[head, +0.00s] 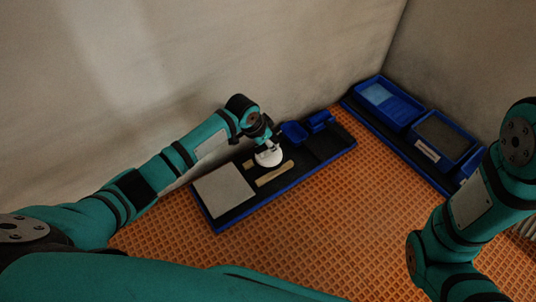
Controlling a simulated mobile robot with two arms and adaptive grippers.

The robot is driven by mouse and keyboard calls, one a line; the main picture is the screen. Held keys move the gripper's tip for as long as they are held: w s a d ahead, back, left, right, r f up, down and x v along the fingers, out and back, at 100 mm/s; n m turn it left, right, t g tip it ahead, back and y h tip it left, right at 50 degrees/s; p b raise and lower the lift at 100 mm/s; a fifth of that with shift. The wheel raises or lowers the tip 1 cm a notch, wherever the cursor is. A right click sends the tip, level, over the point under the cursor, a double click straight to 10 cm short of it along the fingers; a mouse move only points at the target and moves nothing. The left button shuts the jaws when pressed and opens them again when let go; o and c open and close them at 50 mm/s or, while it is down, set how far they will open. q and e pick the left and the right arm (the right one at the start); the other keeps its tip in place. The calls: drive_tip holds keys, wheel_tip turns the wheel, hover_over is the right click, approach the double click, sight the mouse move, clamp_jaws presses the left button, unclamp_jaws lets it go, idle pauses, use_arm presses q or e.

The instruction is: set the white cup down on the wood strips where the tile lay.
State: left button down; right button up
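The white cup (268,158) is a small round white piece above or on the wood strips in the head view; I cannot tell if it touches them. One pale wood strip (275,174) lies in front of the cup, and a short piece of another strip (248,164) shows to its left. My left gripper (266,146) is right over the cup and appears shut on it; its fingers are small and dark. A light grey square tile (223,192) lies left of the strips. My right arm is at the right edge; its gripper is out of view.
Tile and strips are on a dark board with a blue edge (282,191). Small blue holders (295,132) stand at its back. A second blue-edged board at the right carries blue trays (389,101) by the wall. The orange grid floor (330,220) between is clear.

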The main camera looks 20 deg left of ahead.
sight(268, 152)
use_arm(q)
wheel_tip(268, 152, down, 4)
drive_tip(key=b, duration=0.3)
drive_tip(key=shift+r+b, duration=0.2)
drive_tip(key=shift+b, duration=0.1)
drive_tip(key=shift+r, duration=0.15)
drive_tip(key=c, duration=1.2)
unclamp_jaws()
drive_tip(key=shift+f, duration=0.2)
drive_tip(key=shift+r, duration=0.1)
